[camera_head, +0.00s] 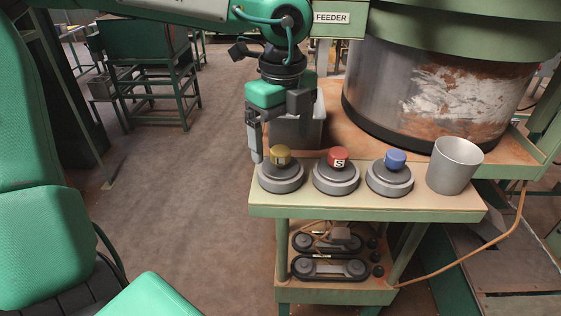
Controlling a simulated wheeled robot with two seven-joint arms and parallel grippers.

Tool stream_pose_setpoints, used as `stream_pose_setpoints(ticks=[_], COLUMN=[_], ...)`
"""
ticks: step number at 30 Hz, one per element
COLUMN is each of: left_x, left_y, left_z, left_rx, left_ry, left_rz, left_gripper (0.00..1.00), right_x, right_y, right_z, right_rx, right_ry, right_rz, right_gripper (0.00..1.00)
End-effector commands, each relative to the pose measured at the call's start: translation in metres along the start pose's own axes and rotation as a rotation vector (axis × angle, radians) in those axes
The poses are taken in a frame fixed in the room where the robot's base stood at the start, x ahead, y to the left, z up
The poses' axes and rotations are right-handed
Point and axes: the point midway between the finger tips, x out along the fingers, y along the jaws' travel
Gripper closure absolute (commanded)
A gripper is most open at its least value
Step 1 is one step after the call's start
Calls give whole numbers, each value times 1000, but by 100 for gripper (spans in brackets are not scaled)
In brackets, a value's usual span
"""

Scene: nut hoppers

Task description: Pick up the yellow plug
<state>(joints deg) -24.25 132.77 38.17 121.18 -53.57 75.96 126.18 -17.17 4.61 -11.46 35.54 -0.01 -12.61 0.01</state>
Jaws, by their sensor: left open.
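The yellow plug (280,155) sits upright in a grey round base (282,181) at the left end of the bench shelf. It has a dark mark on its front. My left gripper (258,156) hangs down just to the left of the yellow plug, with a fingertip close to the plug's height. The gripper is open and holds nothing that I can see. Its other finger is not clearly visible. I cannot tell whether the visible finger touches the base. My right gripper is not in view.
A red plug (338,156) marked S and a blue plug (396,158) sit in similar bases to the right. A metal cup (455,166) stands beyond them. A large metal hopper (420,90) rises behind. A grey bin (293,130) stands behind the gripper.

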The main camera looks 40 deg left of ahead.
Motion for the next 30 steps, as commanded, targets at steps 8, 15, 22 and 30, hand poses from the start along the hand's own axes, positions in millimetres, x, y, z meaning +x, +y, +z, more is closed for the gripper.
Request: stream_pose_setpoints(ticks=[8, 15, 22, 30], left_x=[28, 42, 43, 43], left_y=[1, 0, 0, 0], left_z=[5, 5, 5, 5], left_rx=[1, -1, -1, -1], left_ry=[2, 2, 1, 1], left_rz=[4, 0, -1, -1], left_gripper=[10, 10, 10, 63], right_x=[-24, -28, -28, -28], right_y=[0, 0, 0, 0], right_z=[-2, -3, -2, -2], right_rx=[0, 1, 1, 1], right_ry=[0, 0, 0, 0], right_rz=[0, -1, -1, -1], right_gripper=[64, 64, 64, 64])
